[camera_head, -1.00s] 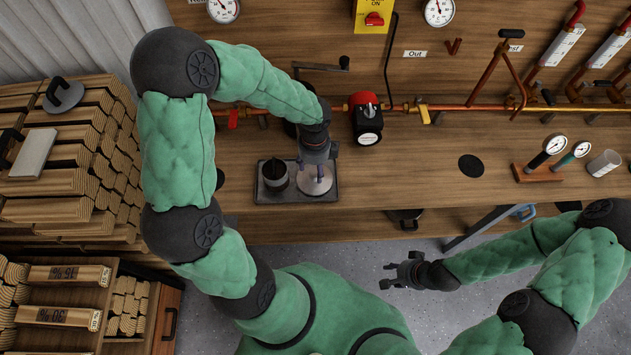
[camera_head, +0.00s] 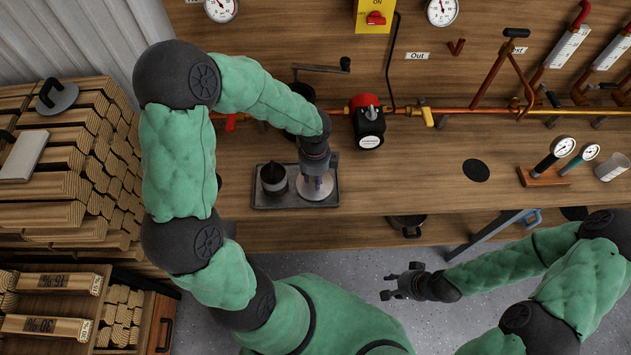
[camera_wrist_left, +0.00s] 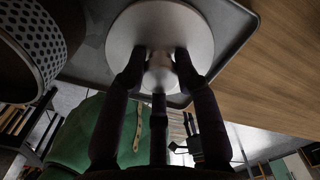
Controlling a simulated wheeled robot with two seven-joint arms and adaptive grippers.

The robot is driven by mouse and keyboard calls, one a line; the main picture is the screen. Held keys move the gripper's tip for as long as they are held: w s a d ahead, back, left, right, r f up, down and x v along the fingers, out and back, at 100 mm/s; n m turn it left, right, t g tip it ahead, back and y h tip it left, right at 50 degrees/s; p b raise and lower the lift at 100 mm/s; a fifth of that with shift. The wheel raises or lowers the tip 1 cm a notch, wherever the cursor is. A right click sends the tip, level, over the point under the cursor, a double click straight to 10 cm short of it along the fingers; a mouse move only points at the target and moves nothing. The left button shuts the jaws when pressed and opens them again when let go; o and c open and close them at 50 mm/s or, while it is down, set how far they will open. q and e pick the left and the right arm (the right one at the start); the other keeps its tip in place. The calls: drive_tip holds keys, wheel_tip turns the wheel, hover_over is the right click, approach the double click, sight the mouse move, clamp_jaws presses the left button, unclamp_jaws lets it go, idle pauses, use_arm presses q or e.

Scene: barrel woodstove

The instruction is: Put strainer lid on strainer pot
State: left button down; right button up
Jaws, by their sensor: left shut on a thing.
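The strainer lid (camera_head: 318,191) is a pale round metal disc with a knob, at the right end of the dark tray (camera_head: 298,203). My left gripper (camera_head: 316,180) comes down over it from above. In the left wrist view its dark fingers are shut on the knob of the lid (camera_wrist_left: 183,30). I cannot tell whether the lid touches the tray. The strainer pot (camera_head: 275,187), dark inside, stands upright and uncovered on the tray, left of the lid. Its perforated wall shows in the left wrist view (camera_wrist_left: 35,45). My right gripper (camera_head: 389,287) is open and empty, in front of the workbench.
Stacked wood (camera_head: 75,175) fills the left side. Gauges (camera_head: 562,147) stand at the right. The bench (camera_head: 420,180) right of the tray is mostly clear.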

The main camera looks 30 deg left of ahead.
use_arm(q)
drive_tip(key=shift+r+p, duration=1.15)
drive_tip(key=shift+r+p, duration=2.3)
drive_tip(key=shift+r, duration=0.1)
